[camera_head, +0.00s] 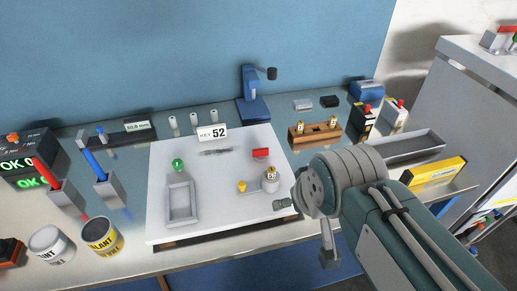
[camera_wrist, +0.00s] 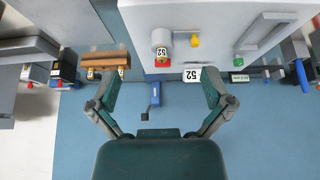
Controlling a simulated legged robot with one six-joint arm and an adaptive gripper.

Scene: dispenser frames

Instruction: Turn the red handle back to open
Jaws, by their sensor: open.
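A small red handle-like piece (camera_head: 260,154) stands on the white board (camera_head: 220,222), right of its middle. Just in front of it is a grey cylinder (camera_head: 270,184) with a numbered tag on top. In the wrist view a red patch (camera_wrist: 163,65) shows beside the cylinder (camera_wrist: 161,37), roughly between my finger directions. How the handle is joined to its mount is too small to tell. My gripper (camera_wrist: 160,82) is open and empty, with its fingers wide apart. In the head view my gripper (camera_head: 305,228) is right of and in front of the cylinder, apart from it.
A wooden block (camera_head: 315,135) stands right behind. Cans and red- and blue-handled tools stand left. A grey cabinet (camera_head: 480,75) is at right.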

